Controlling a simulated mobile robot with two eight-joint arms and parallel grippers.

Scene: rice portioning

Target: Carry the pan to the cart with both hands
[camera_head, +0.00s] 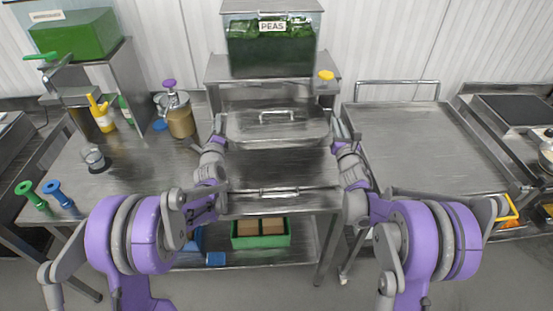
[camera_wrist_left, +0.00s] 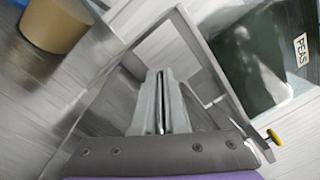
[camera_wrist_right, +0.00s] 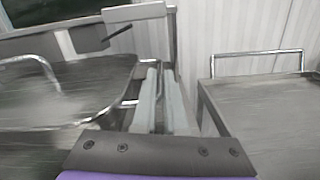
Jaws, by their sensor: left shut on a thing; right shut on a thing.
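The pan (camera_head: 262,130) is a wide metal vessel with a lid and a bar handle on top. It is in the middle of the head view, between my two grippers, at the steel counter. My left gripper (camera_head: 218,128) is shut at its left end. My right gripper (camera_head: 341,132) is shut at its right end. In the right wrist view the pan (camera_wrist_right: 75,100) is left of the fingers (camera_wrist_right: 160,85), with a side handle by them. The left wrist view is tilted and does not clearly show the grip. The cart (camera_head: 410,145) stands to the right, its flat top empty.
A bin labelled PEAS (camera_head: 271,48) stands on a shelf behind the pan. A jar with a pump (camera_head: 181,118) and a yellow bottle (camera_head: 101,114) stand on the left counter. A green crate (camera_head: 261,232) sits on the shelf below. A stove (camera_head: 515,108) is at far right.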

